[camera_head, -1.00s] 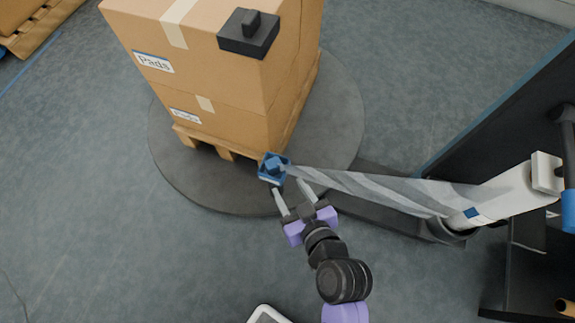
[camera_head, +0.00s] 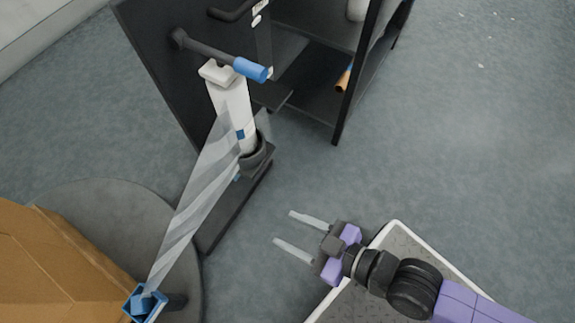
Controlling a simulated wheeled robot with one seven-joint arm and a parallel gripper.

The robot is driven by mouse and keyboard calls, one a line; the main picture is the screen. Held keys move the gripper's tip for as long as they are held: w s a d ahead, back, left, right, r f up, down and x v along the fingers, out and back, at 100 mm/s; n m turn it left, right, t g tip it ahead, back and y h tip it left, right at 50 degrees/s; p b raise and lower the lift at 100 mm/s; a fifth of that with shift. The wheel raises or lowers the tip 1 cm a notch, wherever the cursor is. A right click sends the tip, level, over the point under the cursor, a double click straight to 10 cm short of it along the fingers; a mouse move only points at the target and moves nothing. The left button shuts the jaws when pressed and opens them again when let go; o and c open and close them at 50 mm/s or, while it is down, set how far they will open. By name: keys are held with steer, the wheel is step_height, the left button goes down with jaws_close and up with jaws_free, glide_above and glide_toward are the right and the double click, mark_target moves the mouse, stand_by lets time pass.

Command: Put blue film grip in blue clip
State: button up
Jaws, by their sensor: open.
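The blue film grip (camera_head: 141,303) is a small blue block at the lower left, on the end of the clear film (camera_head: 190,215). It sits within the blue clip (camera_head: 157,311), a square blue holder beside the pallet load; how firmly it is seated I cannot tell. The film stretches from the white roll (camera_head: 229,101) down to the grip. My gripper (camera_head: 283,227) is open and empty, its two pale fingers pointing left over bare floor, well to the right of the grip and clip.
The cardboard load (camera_head: 45,265) stands on the round dark turntable (camera_head: 120,200) at lower left. The roll's dark post stands on a dark base (camera_head: 222,210). A black cabinet (camera_head: 300,65) with a blue-ended handle (camera_head: 250,69) is at the top. Floor to the right is clear.

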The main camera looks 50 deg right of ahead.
steer(key=s+d+r+m+t+h, duration=0.2)
steer(key=s+d+r, duration=0.4)
steer(key=r, duration=0.4)
steer(key=shift+s+d+r+m+h, duration=0.2)
steer(key=shift+s+r+m+h, duration=0.2)
steer(key=shift+s+h, duration=0.3)
step_height(320, 180, up, 30)
steer(key=p, duration=3)
steer(key=shift+r, duration=0.2)
